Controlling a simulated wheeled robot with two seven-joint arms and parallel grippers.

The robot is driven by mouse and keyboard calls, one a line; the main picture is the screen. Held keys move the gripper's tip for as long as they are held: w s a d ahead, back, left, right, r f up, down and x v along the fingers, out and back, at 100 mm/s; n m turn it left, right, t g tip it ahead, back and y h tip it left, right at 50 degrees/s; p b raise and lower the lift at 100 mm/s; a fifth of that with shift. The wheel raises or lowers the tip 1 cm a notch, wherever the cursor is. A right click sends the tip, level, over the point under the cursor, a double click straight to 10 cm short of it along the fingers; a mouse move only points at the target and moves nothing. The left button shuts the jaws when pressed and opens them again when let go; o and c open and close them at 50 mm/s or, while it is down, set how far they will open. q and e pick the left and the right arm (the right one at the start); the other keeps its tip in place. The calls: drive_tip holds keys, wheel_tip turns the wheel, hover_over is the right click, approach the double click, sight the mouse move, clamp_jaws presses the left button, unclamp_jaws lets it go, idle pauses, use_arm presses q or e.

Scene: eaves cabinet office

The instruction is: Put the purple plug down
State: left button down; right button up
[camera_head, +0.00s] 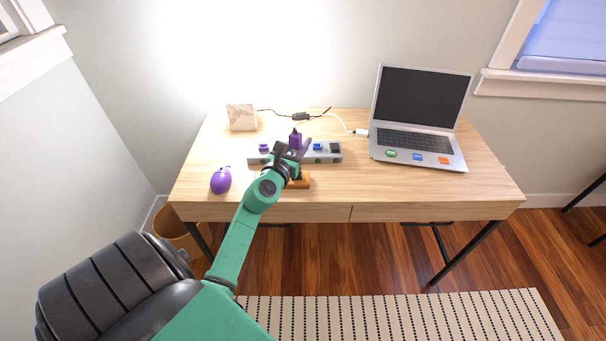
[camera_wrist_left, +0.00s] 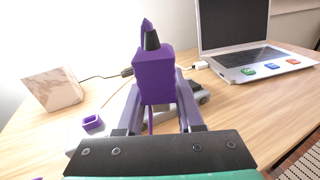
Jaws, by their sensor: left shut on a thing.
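The purple plug (camera_head: 295,140) is upright between the fingers of my left gripper (camera_head: 293,150), which is shut on it. In the left wrist view the plug (camera_wrist_left: 154,76) shows as a purple block with a dark collar and a purple tip, between the two fingers (camera_wrist_left: 155,105). The plug is over or just behind the grey power strip (camera_head: 265,158); I cannot tell whether it touches the strip. The strip has a purple-marked socket (camera_head: 264,148) at its left and a blue one (camera_head: 318,147) to the right. My right gripper is not in view.
An open laptop (camera_head: 415,140) stands at the right of the wooden desk (camera_head: 350,190). A purple mouse (camera_head: 221,180) lies at the front left, and a marbled block (camera_head: 242,117) stands at the back left. An orange item (camera_head: 303,181) sits in front of the strip. Cables run behind the strip.

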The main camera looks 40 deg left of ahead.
use_arm(q)
wheel_tip(320, 180, down, 4)
drive_tip(key=shift+f+b, duration=0.25)
drive_tip(key=shift+b, duration=0.7)
wheel_tip(320, 180, down, 4)
drive_tip(key=b, duration=0.3)
drive_tip(key=shift+f+b, duration=0.1)
drive_tip(key=shift+b, duration=0.3)
drive_tip(key=shift+r+p, duration=0.2)
drive_tip(key=shift+p, duration=0.1)
drive_tip(key=shift+f+b, duration=0.4)
drive_tip(key=c, duration=0.5)
unclamp_jaws()
drive_tip(key=shift+c, duration=0.2)
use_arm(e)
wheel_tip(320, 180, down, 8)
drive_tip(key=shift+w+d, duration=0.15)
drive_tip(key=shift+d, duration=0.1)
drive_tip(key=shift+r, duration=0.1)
